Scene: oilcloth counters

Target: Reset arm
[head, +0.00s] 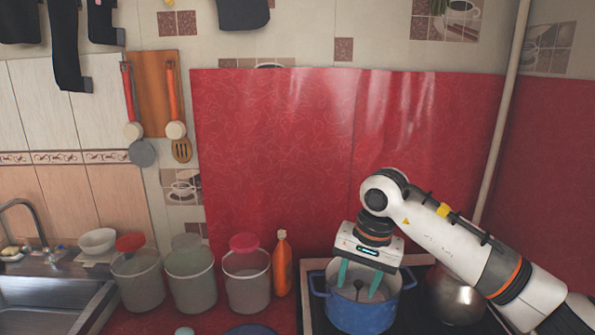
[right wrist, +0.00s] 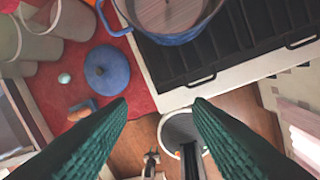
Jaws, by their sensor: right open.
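My right gripper (head: 358,281) reaches in from the right and points down over the blue pot (head: 362,305) on the stove. Its two green fingers are spread apart with nothing between them. In the head view the fingers overlap the pot's opening; I cannot tell how far inside they are. In the right wrist view, the open fingers (right wrist: 160,115) frame the floor, and the pot (right wrist: 172,22) shows at the top edge. My left gripper is in neither view.
A steel pot (head: 457,298) stands on the stove (right wrist: 225,55) to the right. Several clear containers (head: 190,280) and an orange bottle (head: 282,265) stand left of the stove. A blue lid (right wrist: 107,70) lies on the red counter. A sink (head: 40,295) is at far left.

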